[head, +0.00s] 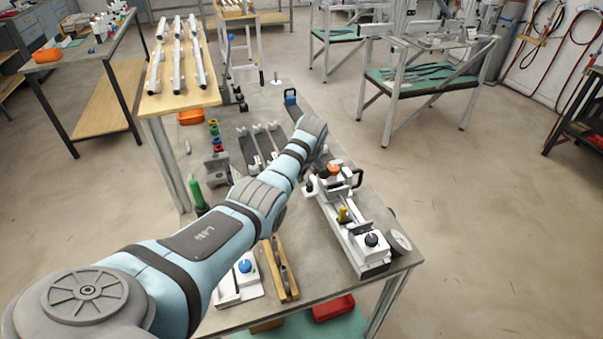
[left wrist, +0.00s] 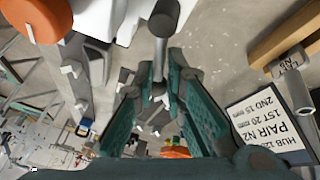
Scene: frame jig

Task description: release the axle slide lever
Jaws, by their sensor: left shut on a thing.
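The white jig (head: 357,238) stands along the right side of the bench, with an orange knob (head: 334,170), a yellow lever (head: 343,215) and a black knob (head: 371,239). In the left wrist view, a grey rod with a dark rounded end (left wrist: 163,20), apparently the slide lever, runs down between my fingers. My left gripper (left wrist: 162,70) is shut on this rod, its teal fingers on both sides. The jig's orange knob also shows in the left wrist view (left wrist: 35,18). In the head view my wrist hides the fingers and the lever. My right gripper is out of view.
A printed card (left wrist: 268,123) lies beside the jig in the left wrist view. A wooden stand (head: 281,270) and a blue-knobbed fixture (head: 245,266) sit at the bench's front. Grey supports (head: 260,143) stand left of my wrist. Bare bench (head: 317,258) separates the wooden stand and jig.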

